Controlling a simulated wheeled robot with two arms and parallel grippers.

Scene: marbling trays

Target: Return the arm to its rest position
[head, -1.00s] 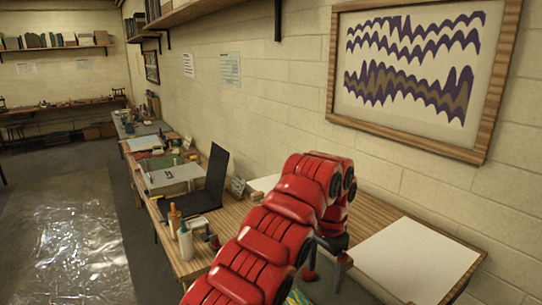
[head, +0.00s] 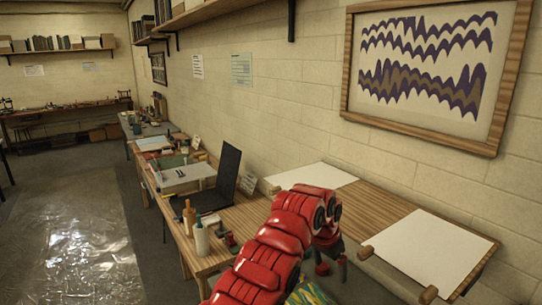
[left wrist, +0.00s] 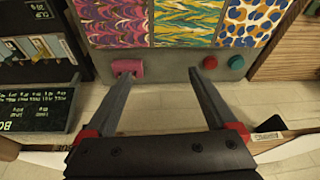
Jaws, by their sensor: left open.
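My left arm is red and reaches in from the bottom middle of the head view over the wooden table. Its left gripper (head: 332,270) points down near the table's front part, partly hidden by the arm. In the left wrist view the two dark fingers of the left gripper (left wrist: 161,74) stand apart with nothing between them. A pink object (left wrist: 127,68) shows by the left fingertip; I cannot tell whether they touch. My right gripper is in neither view.
White sheets (head: 428,252) lie on the table to the right. A dark upright panel (head: 228,172) and bottles (head: 201,238) stand left of the arm. Marbled panels (left wrist: 185,22), a red button (left wrist: 210,62) and a green button (left wrist: 237,62) show in the left wrist view.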

